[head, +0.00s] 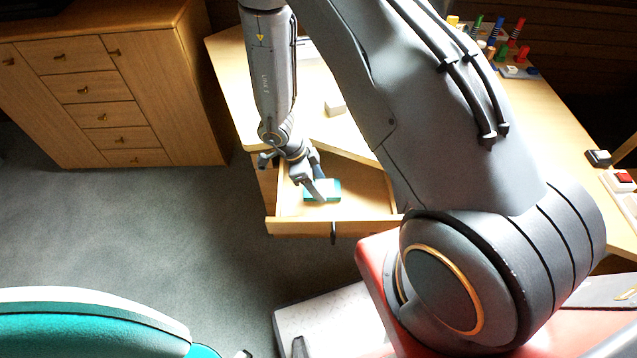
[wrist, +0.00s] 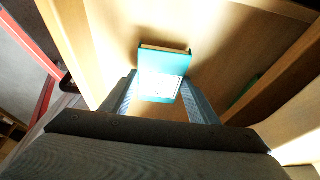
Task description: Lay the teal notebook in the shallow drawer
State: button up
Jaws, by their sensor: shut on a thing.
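The teal notebook (head: 331,189) is at my gripper (head: 318,192) inside the open shallow drawer (head: 345,226), in the head view. In the wrist view the notebook (wrist: 163,72) stands between my two fingers (wrist: 160,98), with a pale label on its face and its page edge showing. My gripper is shut on it. I cannot tell whether the notebook touches the floor. A finger hides part of the notebook in the head view.
The drawer is pulled out from a wooden desk (head: 232,70). A white block (head: 335,106) lies on the desk above the drawer. Several coloured items stand at the desk's far right. A wooden cabinet (head: 95,85) stands at left. A teal chair (head: 90,325) is at lower left.

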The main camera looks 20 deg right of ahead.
jog(key=shift+f, duration=0.35)
dwell(0.3)
jog(key=o, duration=1.1)
jog(key=shift+o, duration=0.2)
jog(key=shift+b+v, duration=0.4)
jog(key=shift+v, duration=3.5)
